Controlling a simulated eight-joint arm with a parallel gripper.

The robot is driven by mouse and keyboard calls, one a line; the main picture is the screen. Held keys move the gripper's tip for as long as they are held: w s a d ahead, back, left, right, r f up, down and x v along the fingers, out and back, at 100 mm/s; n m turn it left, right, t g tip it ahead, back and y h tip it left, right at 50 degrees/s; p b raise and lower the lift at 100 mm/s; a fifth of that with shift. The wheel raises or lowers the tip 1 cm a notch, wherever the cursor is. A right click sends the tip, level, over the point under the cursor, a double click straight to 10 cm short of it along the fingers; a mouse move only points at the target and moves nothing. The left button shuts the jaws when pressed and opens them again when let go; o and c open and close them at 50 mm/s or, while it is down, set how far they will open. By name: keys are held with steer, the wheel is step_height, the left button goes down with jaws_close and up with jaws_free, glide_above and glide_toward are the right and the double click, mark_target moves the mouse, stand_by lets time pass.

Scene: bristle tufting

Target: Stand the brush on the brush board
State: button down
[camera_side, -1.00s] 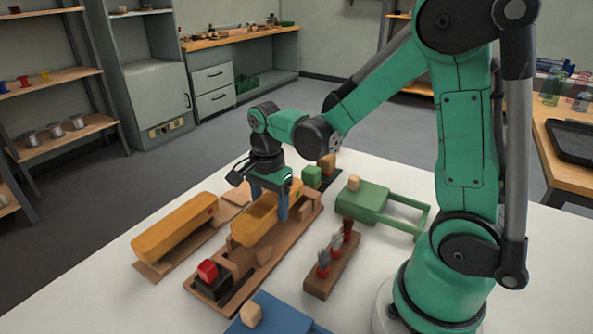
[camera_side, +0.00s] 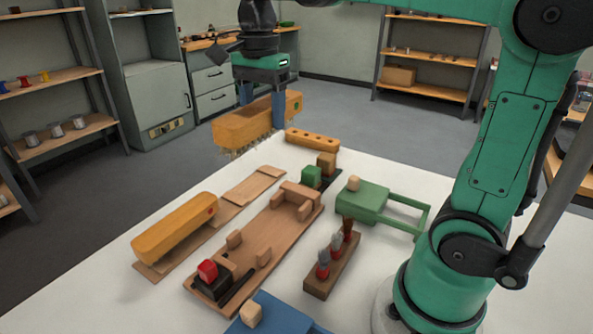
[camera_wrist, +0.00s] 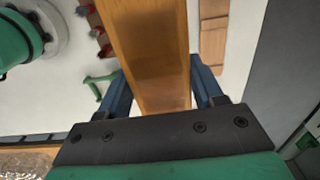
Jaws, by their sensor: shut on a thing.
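My gripper (camera_side: 262,113) is shut on an orange wooden brush (camera_side: 240,128), holding it level, high above the table's far side. Bristles hang from the brush's underside. In the wrist view the brush (camera_wrist: 152,45) runs between the two blue fingers of my gripper (camera_wrist: 160,85). A thin brown board (camera_side: 257,184) on the table's left carries a second orange brush (camera_side: 175,228) on its near part; its far part is bare. This looks like the brush board. The held brush is apart from it and from the table.
A brown fixture board (camera_side: 258,235) with blocks and a red-topped switch (camera_side: 208,271) lies empty mid-table. Right of it are a wooden stand with bristle tufts (camera_side: 322,287) and a green frame (camera_side: 370,200). An orange bar with holes (camera_side: 312,140) lies at the far edge.

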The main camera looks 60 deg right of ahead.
steer(key=shift+w+d+f, duration=1.65)
steer(key=shift+w+f, duration=0.45)
steer(key=shift+f, duration=0.7)
steer(key=shift+w+d+f, duration=1.65)
steer(key=shift+w+f, duration=0.4)
steer(key=shift+f, duration=0.8)
steer(key=shift+w+d+f, duration=1.65)
steer(key=shift+w+f, duration=0.45)
steer(key=shift+f, duration=0.7)
steer(key=shift+f, duration=0.15)
steer(key=shift+f, duration=0.95)
steer(key=shift+f, duration=0.4)
steer(key=shift+c, duration=0.2)
jaws_free()
steer(key=shift+o, duration=0.2)
